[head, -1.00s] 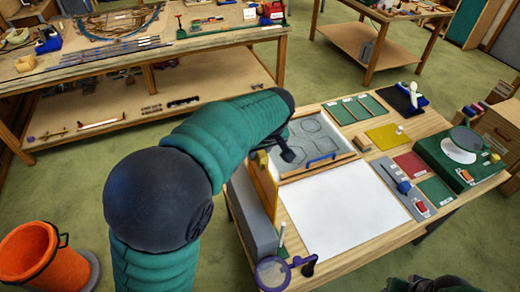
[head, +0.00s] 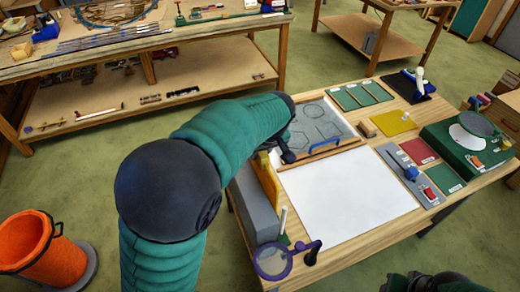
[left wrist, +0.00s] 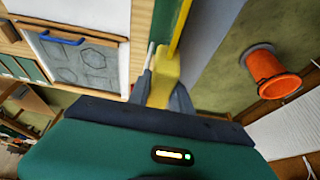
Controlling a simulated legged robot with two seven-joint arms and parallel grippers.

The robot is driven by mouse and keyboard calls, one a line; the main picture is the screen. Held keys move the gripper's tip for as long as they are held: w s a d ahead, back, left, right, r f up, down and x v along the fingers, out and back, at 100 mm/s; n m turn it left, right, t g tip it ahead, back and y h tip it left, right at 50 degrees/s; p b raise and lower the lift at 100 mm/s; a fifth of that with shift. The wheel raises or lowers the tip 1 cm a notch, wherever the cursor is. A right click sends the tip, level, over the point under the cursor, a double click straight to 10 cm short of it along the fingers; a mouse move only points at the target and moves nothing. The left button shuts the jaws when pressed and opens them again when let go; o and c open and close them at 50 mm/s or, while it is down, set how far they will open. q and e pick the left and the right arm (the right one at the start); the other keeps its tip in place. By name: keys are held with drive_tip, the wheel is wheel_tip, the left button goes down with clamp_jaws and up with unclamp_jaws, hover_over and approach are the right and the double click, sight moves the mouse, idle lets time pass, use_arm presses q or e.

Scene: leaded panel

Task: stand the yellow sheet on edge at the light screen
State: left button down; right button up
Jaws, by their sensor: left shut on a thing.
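My left gripper (head: 288,155) is at the far left edge of the work table. In the left wrist view my left gripper (left wrist: 160,85) is shut on a yellow piece (left wrist: 165,70), which I take as the yellow sheet. Its thin yellow edge runs away from the fingers beside a green strip. In the head view this yellow sheet (head: 269,182) stands upright beside a long grey block (head: 257,212); I cannot tell whether they touch. A large white panel (head: 345,195) lies flat to its right; I cannot tell which part is the light screen.
A flat yellow patch (head: 392,123), a red sheet (head: 417,151) and green sheets lie at the right. A drawing board (head: 320,125) is behind the white panel. A purple ring lens (head: 272,262) stands at the front left corner. An orange bin (head: 45,250) stands on the floor.

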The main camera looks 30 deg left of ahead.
use_arm(q)
drive_tip(key=shift+d, duration=0.6)
drive_tip(key=c, duration=1.5)
unclamp_jaws()
drive_tip(key=o, duration=0.4)
drive_tip(key=shift+s+a, duration=0.1)
drive_tip(key=shift+a, duration=0.25)
use_arm(e)
drive_tip(key=shift+s+d+f, duration=0.1)
drive_tip(key=shift+s+d, duration=0.05)
drive_tip(key=shift+d, duration=0.1)
use_arm(q)
drive_tip(key=shift+f, duration=0.15)
drive_tip(key=b+v, duration=0.2)
drive_tip(key=v, duration=1.5)
use_arm(e)
drive_tip(key=shift+d+f, duration=0.1)
drive_tip(key=shift+f, duration=0.85)
